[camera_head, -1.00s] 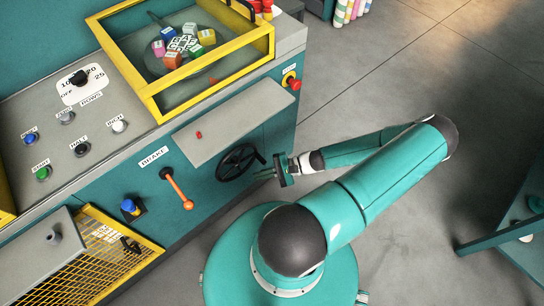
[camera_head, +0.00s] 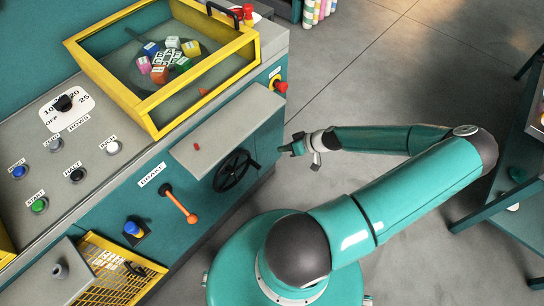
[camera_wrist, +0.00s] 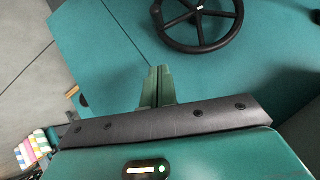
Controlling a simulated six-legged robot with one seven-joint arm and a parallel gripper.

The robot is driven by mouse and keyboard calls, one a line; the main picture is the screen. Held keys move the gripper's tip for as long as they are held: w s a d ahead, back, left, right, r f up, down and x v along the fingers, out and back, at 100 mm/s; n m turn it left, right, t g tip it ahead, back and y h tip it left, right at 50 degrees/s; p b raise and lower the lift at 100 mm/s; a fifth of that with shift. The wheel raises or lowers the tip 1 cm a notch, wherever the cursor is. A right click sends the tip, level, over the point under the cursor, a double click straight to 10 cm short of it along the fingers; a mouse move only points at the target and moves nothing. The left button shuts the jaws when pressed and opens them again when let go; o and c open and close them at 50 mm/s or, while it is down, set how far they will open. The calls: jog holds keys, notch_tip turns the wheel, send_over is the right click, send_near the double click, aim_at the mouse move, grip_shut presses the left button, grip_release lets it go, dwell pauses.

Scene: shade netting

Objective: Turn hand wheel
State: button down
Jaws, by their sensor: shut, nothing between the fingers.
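The black hand wheel (camera_head: 232,171) is on the teal front panel of the machine, below a grey ledge. In the wrist view the hand wheel (camera_wrist: 196,20) is at the top, right of centre, with its spokes and part of its rim showing; its upper part is cut off. My gripper (camera_head: 283,149) is to the right of the wheel and apart from it. In the wrist view my gripper (camera_wrist: 160,72) has its two fingers together with nothing between them, below and left of the rim.
An orange brake lever (camera_head: 180,204) is left of the wheel. A red knob (camera_head: 280,86) is at the panel's upper right. The grey ledge (camera_head: 228,131) juts out above the wheel. A yellow-framed box (camera_head: 152,103) holds coloured blocks. A teal table (camera_head: 500,205) stands at the right.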

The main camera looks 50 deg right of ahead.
jog(key=s+a+f+x, duration=0.1)
jog(key=s+x, duration=0.1)
jog(key=x, duration=1)
jog(key=shift+f, duration=0.55)
jog(key=shift+w+a, duration=0.1)
jog(key=shift+a, duration=0.05)
notch_tip(320, 180, down, 4)
jog(key=shift+r+m+y, duration=0.25)
jog(key=shift+m+y, duration=0.05)
jog(key=shift+y, duration=0.2)
jog(key=shift+r, duration=0.1)
